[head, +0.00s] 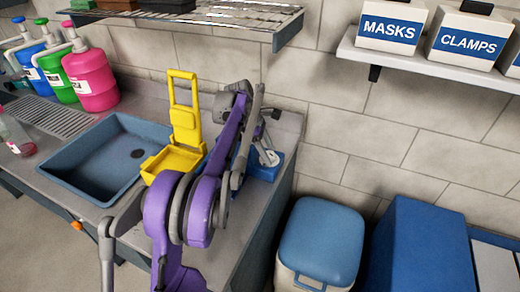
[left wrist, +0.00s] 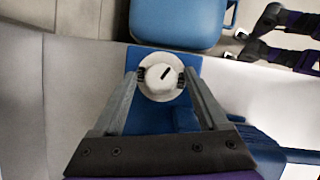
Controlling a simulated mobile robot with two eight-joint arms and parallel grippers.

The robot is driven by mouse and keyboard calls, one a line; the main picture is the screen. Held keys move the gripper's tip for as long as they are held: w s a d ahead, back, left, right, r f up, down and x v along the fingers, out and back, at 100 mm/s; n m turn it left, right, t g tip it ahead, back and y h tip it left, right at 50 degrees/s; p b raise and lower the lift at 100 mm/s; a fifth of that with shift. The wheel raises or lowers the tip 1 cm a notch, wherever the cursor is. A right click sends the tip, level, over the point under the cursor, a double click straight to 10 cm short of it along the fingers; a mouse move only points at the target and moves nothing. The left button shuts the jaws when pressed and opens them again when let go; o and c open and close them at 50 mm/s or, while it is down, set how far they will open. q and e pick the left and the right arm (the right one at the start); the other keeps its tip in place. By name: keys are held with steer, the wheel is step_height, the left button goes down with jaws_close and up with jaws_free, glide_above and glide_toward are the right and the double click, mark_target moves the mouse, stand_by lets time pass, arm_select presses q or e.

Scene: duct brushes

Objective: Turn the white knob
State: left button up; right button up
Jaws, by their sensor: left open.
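The white knob (left wrist: 162,77) is round with a black pointer mark, seen nearly face-on in the left wrist view. It sits on a blue base (left wrist: 185,62). My left gripper (left wrist: 160,80) is open, with one finger on each side of the knob. I cannot tell whether the fingertips touch it. In the head view, the blue base (head: 262,171) shows behind my purple left arm, at the right end of the counter, and the arm partly hides the knob there.
A yellow holder (head: 178,155) stands left of my arm, beside the sink basin (head: 75,166). Pump bottles stand at the far left. A wire shelf (head: 215,15) hangs above. A blue-lidded bin (head: 320,240) and a blue box (head: 420,245) stand right of the counter.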

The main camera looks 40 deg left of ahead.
arm_select(q)
steer(key=n+y+b, duration=0.1)
steer(key=n, duration=0.2)
steer(key=n+t+b, duration=0.1)
steer(key=n+b, duration=0.1)
steer(key=shift+s+d+f+n+y, duration=0.2)
steer(key=shift+n+y, duration=0.2)
steer(key=p+v, duration=0.1)
steer(key=v, duration=1.1)
steer(key=s+d+f+m+p, duration=0.1)
steer(key=s+d+m, duration=0.1)
steer(key=d, duration=0.3)
steer(key=shift+s+f+m+y, duration=0.2)
steer(key=shift+s+m+y, duration=0.15)
steer(key=shift+s, duration=0.5)
arm_select(e)
steer(key=shift+s+d+f, duration=0.35)
steer(key=shift+s+f, duration=0.4)
steer(key=shift+s, duration=0.05)
